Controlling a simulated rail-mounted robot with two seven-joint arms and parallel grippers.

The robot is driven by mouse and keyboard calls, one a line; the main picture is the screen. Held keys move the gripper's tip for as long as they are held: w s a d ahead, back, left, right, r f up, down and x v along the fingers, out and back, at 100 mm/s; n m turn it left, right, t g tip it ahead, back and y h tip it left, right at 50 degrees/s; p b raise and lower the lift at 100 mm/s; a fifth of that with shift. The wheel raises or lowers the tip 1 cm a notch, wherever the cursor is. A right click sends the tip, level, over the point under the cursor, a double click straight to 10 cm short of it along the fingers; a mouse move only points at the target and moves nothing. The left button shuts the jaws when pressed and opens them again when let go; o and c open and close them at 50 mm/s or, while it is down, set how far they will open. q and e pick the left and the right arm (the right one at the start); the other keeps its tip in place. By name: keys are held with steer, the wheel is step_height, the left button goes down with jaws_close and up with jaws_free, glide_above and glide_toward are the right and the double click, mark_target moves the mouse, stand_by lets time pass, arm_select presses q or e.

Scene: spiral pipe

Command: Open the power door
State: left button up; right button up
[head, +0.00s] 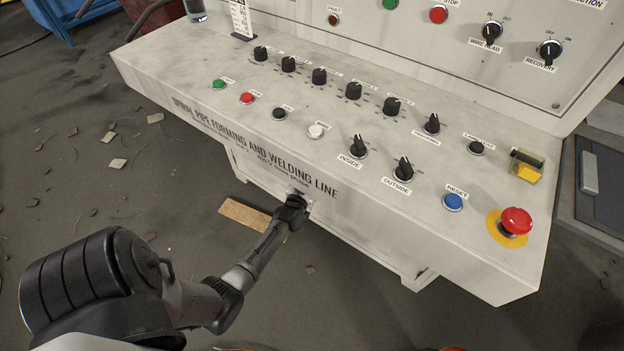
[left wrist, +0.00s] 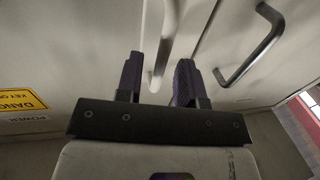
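In the left wrist view, a pale door (left wrist: 80,60) carries the word POWER and a yellow danger label, both upside down. A grey bar handle (left wrist: 165,42) runs down between the two dark fingers of my left gripper (left wrist: 158,76). The fingers stand apart with gaps beside the bar, so the gripper looks open around it; I cannot tell whether a finger touches it. In the head view, my left arm reaches to the front of the console, where the gripper (head: 300,202) is mostly hidden below the console's edge. My right gripper is not in view.
A second bar handle (left wrist: 252,50) is on the panel to the right of a seam. The console (head: 400,225) has several knobs and buttons and a red emergency stop (head: 516,221). A brown piece (head: 244,215) lies on the debris-strewn floor.

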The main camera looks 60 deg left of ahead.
arm_select(q)
steer(key=shift+x, duration=0.95)
jaws_close()
